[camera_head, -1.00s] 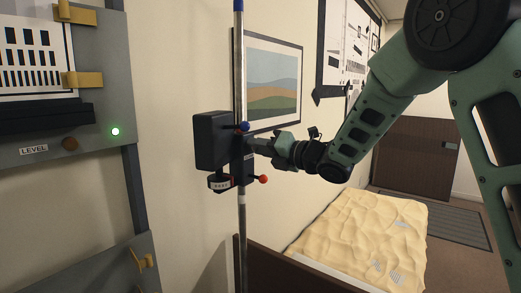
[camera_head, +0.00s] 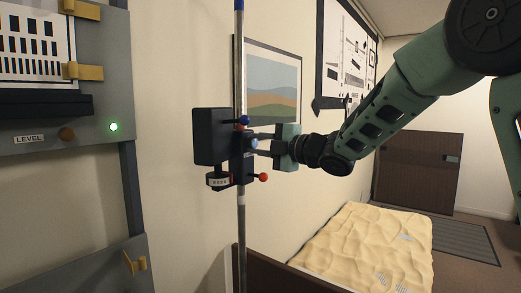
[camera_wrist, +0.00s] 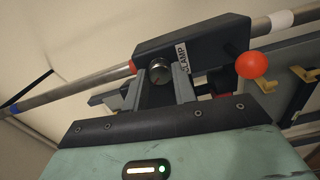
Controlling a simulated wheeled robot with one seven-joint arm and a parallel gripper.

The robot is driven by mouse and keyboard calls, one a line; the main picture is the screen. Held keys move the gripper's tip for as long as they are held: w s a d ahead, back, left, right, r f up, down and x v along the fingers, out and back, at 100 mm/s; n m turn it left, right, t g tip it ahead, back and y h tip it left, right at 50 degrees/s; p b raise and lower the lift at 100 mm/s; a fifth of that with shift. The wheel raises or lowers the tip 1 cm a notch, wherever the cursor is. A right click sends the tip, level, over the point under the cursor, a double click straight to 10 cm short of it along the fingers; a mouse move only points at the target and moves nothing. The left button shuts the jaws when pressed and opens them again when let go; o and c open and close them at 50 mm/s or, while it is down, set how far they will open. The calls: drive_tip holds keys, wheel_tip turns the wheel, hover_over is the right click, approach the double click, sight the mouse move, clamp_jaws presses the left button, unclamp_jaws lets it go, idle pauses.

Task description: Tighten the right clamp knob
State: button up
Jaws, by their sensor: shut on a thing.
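The clamp is a dark block (camera_head: 237,171) on the upright metal pole. It also shows in the wrist view (camera_wrist: 215,42), where it bears a white "CLAMP" label. In the head view my gripper (camera_head: 259,142) reaches in level from the right. A red ball-ended lever (camera_head: 263,177) sticks out below it.
The pole (camera_head: 241,225) runs the full height of the view. A grey panel (camera_head: 95,110) with a green light stands at left. A covered bed (camera_head: 365,245) lies at right.

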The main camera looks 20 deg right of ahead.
drive_tip(key=m, duration=0.4)
drive_tip(key=shift+d+m, duration=0.1)
drive_tip(key=shift+m, duration=0.2)
drive_tip(key=shift+m+p, duration=0.4)
drive_tip(key=shift+m, duration=1.1)
drive_tip(key=shift+f, duration=0.1)
drive_tip(key=o, duration=1)
drive_tip(key=b+v, duration=0.4)
drive_tip(key=v, duration=1.3)
drive_tip(key=shift+s, duration=0.15)
